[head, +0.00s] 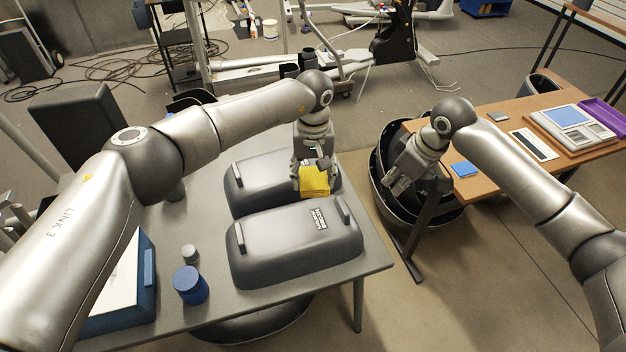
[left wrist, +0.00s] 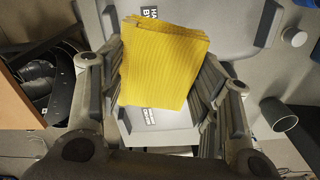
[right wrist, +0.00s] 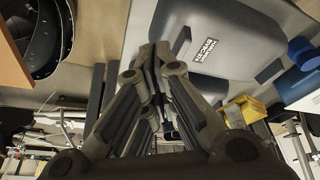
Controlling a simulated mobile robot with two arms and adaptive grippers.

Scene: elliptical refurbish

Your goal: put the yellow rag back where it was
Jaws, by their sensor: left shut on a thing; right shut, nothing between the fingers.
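The yellow rag (head: 314,181) is a folded square cloth at my left gripper (head: 312,170). The left gripper is shut on it above the right end of the rear grey case (head: 262,178). In the left wrist view the yellow rag (left wrist: 162,62) fills the space between the fingers (left wrist: 160,95), with a grey case behind it.
The grey table (head: 225,310) also holds a blue jar (head: 190,285), a small grey-capped item (head: 190,253) and a blue-and-white box (head: 125,275). A wooden table (head: 480,185) with a blue cloth (head: 465,169) and a device (head: 572,125) stands at the right. A black round bin (head: 385,150) stands between the tables.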

